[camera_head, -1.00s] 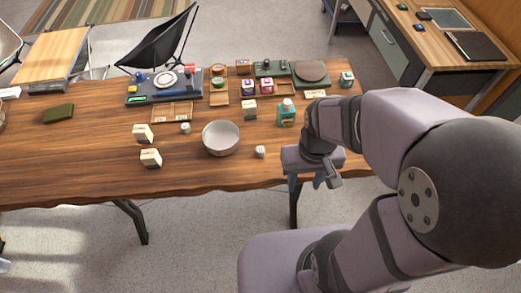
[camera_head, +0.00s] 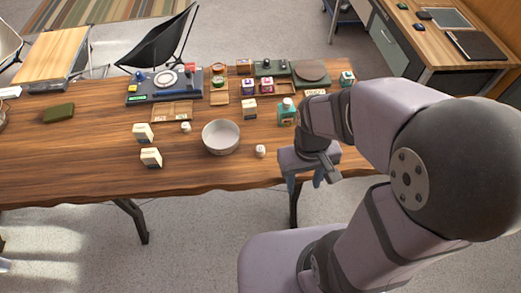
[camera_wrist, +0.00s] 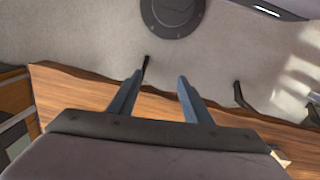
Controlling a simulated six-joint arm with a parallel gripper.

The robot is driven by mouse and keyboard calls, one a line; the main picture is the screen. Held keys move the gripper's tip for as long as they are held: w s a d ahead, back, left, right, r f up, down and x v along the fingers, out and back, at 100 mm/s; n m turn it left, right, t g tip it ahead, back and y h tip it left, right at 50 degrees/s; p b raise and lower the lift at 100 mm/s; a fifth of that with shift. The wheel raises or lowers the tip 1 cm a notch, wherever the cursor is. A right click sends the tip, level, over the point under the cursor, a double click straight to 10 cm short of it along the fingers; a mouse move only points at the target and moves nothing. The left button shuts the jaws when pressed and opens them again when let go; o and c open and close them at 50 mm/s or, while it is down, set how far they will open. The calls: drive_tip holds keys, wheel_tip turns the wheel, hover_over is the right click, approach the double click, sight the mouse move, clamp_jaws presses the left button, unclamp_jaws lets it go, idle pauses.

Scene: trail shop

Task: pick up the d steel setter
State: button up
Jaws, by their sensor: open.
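I cannot pick out the d steel setter for certain. Two small pale cylinders stand on the wooden table: one small cylinder (camera_head: 260,151) right of a metal bowl (camera_head: 221,137), and another small cylinder (camera_head: 186,127) left of it. A dark tray (camera_head: 135,99) at the back left holds several small tools and parts, too small to tell apart. My gripper (camera_head: 305,184) is open and empty near the table's front edge, right of the bowl. In the wrist view its two blue-grey fingers (camera_wrist: 159,78) are apart with nothing between them, over the table edge and floor.
Small cartons (camera_head: 151,158) stand left of the bowl. A teal bottle (camera_head: 287,113) stands close behind my gripper. Several small boxes, shallow trays and a round brown disc (camera_head: 310,71) fill the back. The table's front left (camera_head: 60,180) is clear.

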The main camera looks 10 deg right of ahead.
drive_tip(key=f+n+g+h, duration=0.1)
drive_tip(key=n+h, duration=0.1)
drive_tip(key=n, duration=0.2)
drive_tip(key=n+t+h, duration=0.8)
drive_tip(key=n+t, duration=0.2)
drive_tip(key=n, duration=1.1)
approach(257, 152)
drive_tip(key=d, duration=0.1)
drive_tip(key=w+d, duration=0.1)
drive_tip(key=shift+w+d+f, duration=0.15)
drive_tip(key=shift+d+f, duration=0.05)
drive_tip(key=shift+d, duration=0.05)
drive_tip(key=shift+w+a+f+t, duration=0.1)
drive_tip(key=shift+a+t, duration=0.2)
drive_tip(key=shift+a, duration=0.15)
drive_tip(key=shift+w+d+f+p, duration=0.2)
drive_tip(key=shift+w+d+p, duration=0.2)
drive_tip(key=shift+d, duration=0.1)
drive_tip(key=shift+s+f+p+x, duration=0.1)
drive_tip(key=shift+p+x, duration=0.55)
drive_tip(key=shift+x, duration=0.65)
drive_tip(key=shift+s+f+p+x, duration=0.15)
drive_tip(key=shift+p+x, duration=0.45)
drive_tip(key=shift+x, duration=0.75)
drive_tip(key=shift+w+d+f, duration=0.25)
drive_tip(key=shift+d, duration=0.1)
clamp_jaws()
